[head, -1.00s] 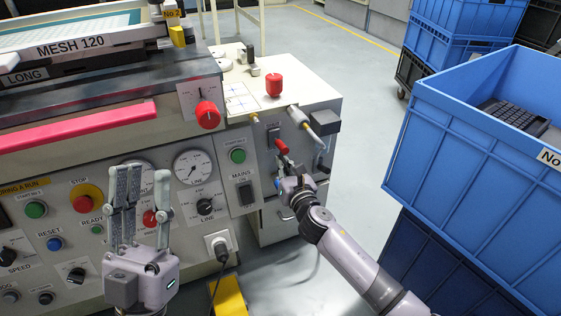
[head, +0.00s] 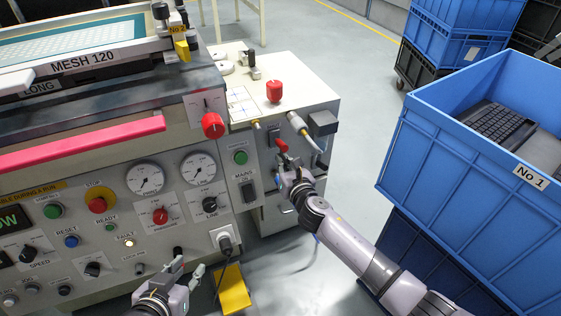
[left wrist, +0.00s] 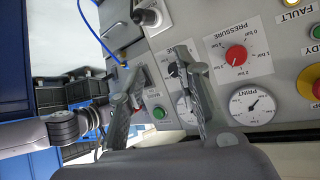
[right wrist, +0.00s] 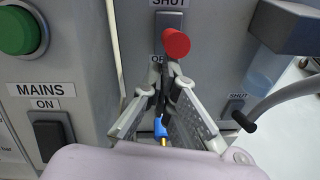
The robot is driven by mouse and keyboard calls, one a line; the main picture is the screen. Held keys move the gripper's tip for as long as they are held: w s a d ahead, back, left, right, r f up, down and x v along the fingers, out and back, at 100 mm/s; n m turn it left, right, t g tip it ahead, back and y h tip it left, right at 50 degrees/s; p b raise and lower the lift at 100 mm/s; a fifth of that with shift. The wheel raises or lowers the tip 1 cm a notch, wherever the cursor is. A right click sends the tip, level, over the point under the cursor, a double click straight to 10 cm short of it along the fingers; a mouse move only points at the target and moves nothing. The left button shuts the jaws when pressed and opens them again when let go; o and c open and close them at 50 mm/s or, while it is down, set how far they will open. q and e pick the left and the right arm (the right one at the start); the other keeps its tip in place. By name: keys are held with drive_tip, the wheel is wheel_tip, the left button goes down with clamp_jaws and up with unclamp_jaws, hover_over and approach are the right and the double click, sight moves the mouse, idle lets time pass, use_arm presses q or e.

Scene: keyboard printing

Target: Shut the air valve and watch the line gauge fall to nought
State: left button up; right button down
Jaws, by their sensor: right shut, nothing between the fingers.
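The red-tipped air valve lever (head: 281,146) is on the cabinet front. In the right wrist view its red end (right wrist: 176,43) is just below a SHUT label, above a partly hidden lower label. My right gripper (head: 290,168) is shut and empty just below the lever; its fingertips (right wrist: 164,92) are close under the red end, contact unclear. The line gauge (head: 198,169) is in clear sight in the head view, its needle too small to read; a finger partly covers it in the left wrist view. My left gripper (head: 187,268) is open and empty, low before the panel.
The print gauge (head: 145,178) and red pressure knob (head: 160,214) are beside the line gauge. The FAULT lamp (head: 129,243) glows. A grey hose (right wrist: 285,98) is right of my right gripper. Blue crate No 1 (head: 450,160) stands at right; floor between is clear.

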use_arm(q)
drive_tip(key=shift+s+a+f+g+y+p, duration=0.4)
drive_tip(key=shift+s+a+f+g+p, duration=0.85)
drive_tip(key=shift+s, duration=1.6)
drive_tip(key=shift+s+a+f+g+y+p, duration=0.1)
drive_tip(key=shift+s+a+g+y+p, duration=0.6)
drive_tip(key=shift+s+g, duration=1.7)
drive_tip(key=s+p+x, duration=0.2)
drive_tip(key=x, duration=0.6)
drive_tip(key=s+f+p+x, duration=0.1)
drive_tip(key=s+p+x, duration=0.1)
drive_tip(key=x, duration=0.7)
drive_tip(key=shift+s+d+h+p, duration=0.3)
drive_tip(key=shift+s+d+p, duration=0.1)
drive_tip(key=shift+d+p, duration=0.15)
use_arm(e)
drive_tip(key=shift+r+g, duration=0.8)
drive_tip(key=shift+r, duration=0.35)
use_arm(q)
drive_tip(key=shift+f, duration=0.1)
use_arm(e)
drive_tip(key=shift+f, duration=0.15)
